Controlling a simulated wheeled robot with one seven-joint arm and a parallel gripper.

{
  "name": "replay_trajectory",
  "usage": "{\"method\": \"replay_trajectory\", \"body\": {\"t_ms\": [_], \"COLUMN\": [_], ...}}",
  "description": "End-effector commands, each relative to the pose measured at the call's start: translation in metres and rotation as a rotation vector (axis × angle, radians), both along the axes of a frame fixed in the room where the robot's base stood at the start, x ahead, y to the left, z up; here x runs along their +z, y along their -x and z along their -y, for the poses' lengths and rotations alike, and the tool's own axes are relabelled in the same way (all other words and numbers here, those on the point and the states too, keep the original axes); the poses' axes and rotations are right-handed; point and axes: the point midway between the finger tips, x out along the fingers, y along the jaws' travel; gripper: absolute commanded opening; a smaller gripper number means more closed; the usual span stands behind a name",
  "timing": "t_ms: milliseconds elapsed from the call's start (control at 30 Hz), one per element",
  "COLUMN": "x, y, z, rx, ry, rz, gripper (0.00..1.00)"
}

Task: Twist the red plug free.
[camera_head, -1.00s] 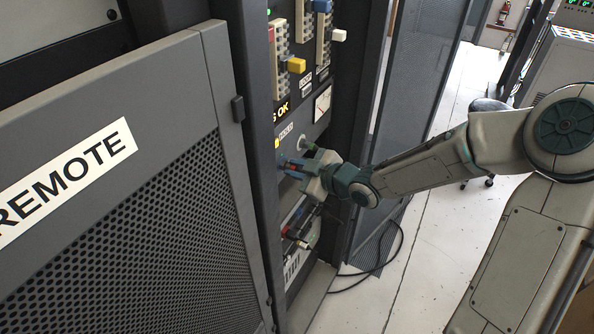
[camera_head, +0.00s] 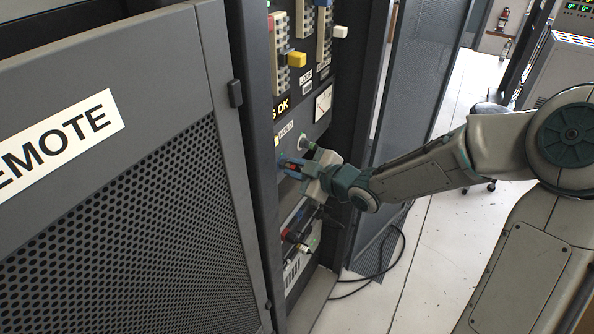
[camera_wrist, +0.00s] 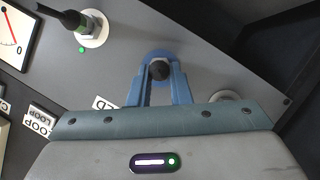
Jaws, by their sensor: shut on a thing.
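My gripper (camera_head: 292,166) is at the rack panel, with its blue fingers shut. A small patch of red, the red plug (camera_head: 293,167), shows between the fingers in the head view. In the wrist view the fingertips (camera_wrist: 160,72) close on a dark round end against the panel, with a blue ring around it. The red of the plug does not show there. The fingers hide most of the plug, and I cannot tell whether it is seated or loose.
A black-cabled plug with a green band (camera_wrist: 76,20) sits in a white-ringed socket close by. More connectors (camera_head: 290,236) stick out lower on the panel. A meter (camera_head: 323,103) and a yellow block (camera_head: 297,60) are above. The REMOTE door (camera_head: 130,180) stands to the left.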

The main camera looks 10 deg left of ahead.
Motion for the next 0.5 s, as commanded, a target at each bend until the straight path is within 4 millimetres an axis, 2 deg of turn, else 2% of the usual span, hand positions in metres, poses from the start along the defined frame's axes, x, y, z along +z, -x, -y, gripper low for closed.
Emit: {"method": "replay_trajectory", "body": {"t_ms": [500], "x": [-0.0024], "y": [0.0003], "z": [0.0001], "rx": [-0.003], "ry": [0.023], "rz": [0.062], "gripper": [0.00]}}
